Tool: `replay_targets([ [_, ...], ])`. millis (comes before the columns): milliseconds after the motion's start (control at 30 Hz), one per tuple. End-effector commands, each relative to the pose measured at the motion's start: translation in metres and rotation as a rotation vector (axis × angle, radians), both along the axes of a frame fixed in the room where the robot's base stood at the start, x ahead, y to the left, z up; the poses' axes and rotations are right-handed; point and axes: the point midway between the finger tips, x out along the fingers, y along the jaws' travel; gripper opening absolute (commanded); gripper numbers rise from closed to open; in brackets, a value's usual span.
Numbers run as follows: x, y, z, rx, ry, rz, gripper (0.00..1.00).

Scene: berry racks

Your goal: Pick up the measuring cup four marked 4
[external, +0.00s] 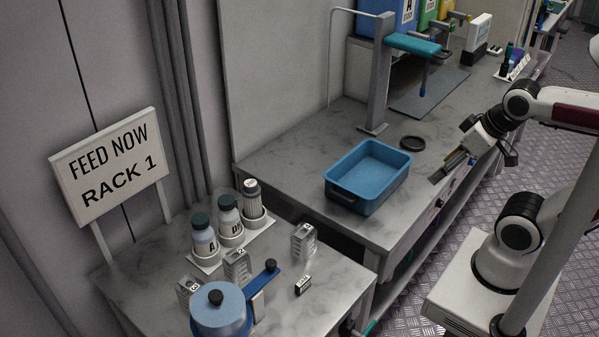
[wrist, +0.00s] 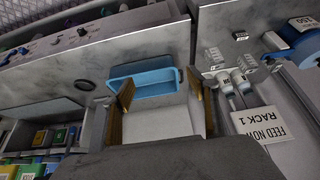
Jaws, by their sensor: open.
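Three small grey measuring cups stand on the near left table in the external view: one at the right (external: 304,241), one in the middle (external: 237,265) and one at the left (external: 189,291), partly behind the blue pot. Their number labels are too small to read surely, so I cannot tell which is marked 4. They show small in the wrist view, one near the bottles (wrist: 214,54). My gripper (external: 453,165) is open and empty, high near the front edge of the longer counter, well right of the cups. Its two fingers (wrist: 160,92) frame the blue tray in the wrist view.
A blue tray (external: 343,193) stands on the long counter, between my gripper and the cups. A stand (external: 378,75) rises behind the tray.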

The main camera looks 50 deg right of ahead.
Motion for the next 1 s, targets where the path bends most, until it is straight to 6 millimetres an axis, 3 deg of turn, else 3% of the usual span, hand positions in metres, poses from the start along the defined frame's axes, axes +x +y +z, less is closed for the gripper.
replay_targets([
  [300,0.001,0.001,0.000,0.002,-0.001,0.002,0.58],
  [467,0.012,0.007,-0.002,0.014,-0.011,0.013,0.58],
  [1000,0.104,0.069,-0.022,0.131,-0.123,0.082,0.58],
])
